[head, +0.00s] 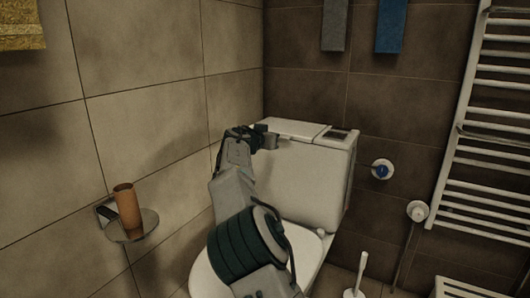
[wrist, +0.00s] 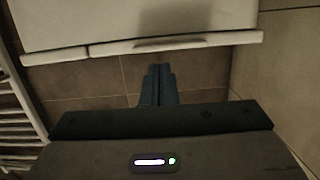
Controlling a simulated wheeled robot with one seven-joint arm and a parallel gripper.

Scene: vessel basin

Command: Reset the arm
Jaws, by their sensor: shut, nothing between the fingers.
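My arm reaches up over the front of the toilet in the head view. My gripper (head: 272,140) is at the front left of the cistern's top, close to the lid; I cannot tell whether it touches. In the wrist view, the two dark fingers (wrist: 158,72) lie together, shut, with nothing between them. The white toilet cistern (head: 322,190) stands against the dark tiled wall. Its pale lid edge (wrist: 200,41) runs across the top of the wrist view, beyond the fingertips.
A brown cup (head: 128,208) stands on a small wall shelf (head: 148,222) at left. A towel radiator (head: 465,150) is at right, also at left in the wrist view (wrist: 18,115). A toilet brush (head: 360,275) stands right of the toilet. Grey and blue towels hang above.

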